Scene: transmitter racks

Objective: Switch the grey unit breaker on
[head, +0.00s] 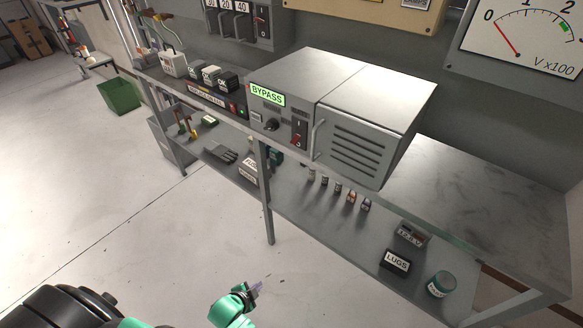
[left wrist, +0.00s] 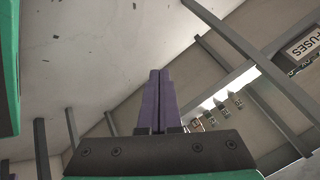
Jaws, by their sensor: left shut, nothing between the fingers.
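The grey unit (head: 335,100) stands on the workbench, with a lit green BYPASS label on its front. Its breaker (head: 299,133) is a dark switch plate with a red part at its lower end, beside a round black knob (head: 271,125). Whether the lever is up or down is too small to tell. My left gripper (head: 257,286) is low over the floor in front of the bench, well below and apart from the unit. In the left wrist view its purple fingers (left wrist: 156,102) are together with nothing between them. My right gripper is not in view.
The bench's lower shelf holds a LUGS box (head: 396,262), a teal-lidded jar (head: 442,284) and several fuses. A green bin (head: 119,96) is at the left. The floor in front is clear.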

